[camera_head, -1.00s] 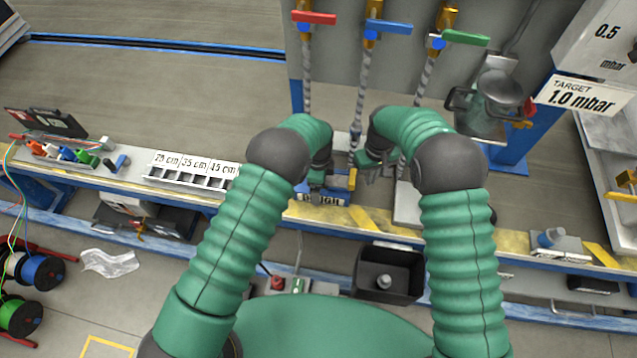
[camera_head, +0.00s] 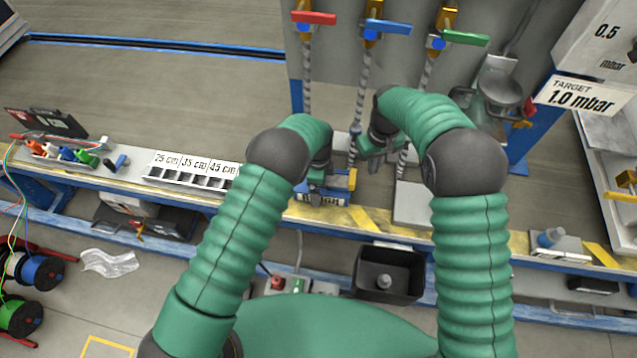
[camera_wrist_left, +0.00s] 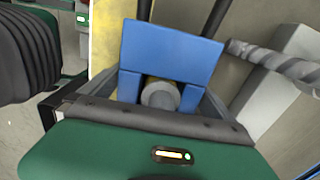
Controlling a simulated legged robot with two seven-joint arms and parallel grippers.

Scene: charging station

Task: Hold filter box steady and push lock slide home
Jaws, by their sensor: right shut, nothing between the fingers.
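The filter box (camera_head: 322,198) is a blue box with a white label on the bench's yellow-edged front strip. A yellow part (camera_head: 351,180), perhaps the lock slide, sits at its right end. My left gripper (camera_head: 316,182) is at the box from above. In the left wrist view a blue block (camera_wrist_left: 172,50) with a round grey end (camera_wrist_left: 160,95) lies between its dark fingers, which look closed on it. My right gripper (camera_head: 373,165) is shut and empty, a little beyond and right of the yellow part, apart from it. Its fingertips are partly hidden by my arm.
Hanging hoses with red, blue and green valve handles (camera_head: 388,27) stand behind. A grey plate (camera_head: 411,204) lies right of the box. A labelled length tray (camera_head: 190,172) is at left. A black bin (camera_head: 390,273) hangs below the front edge.

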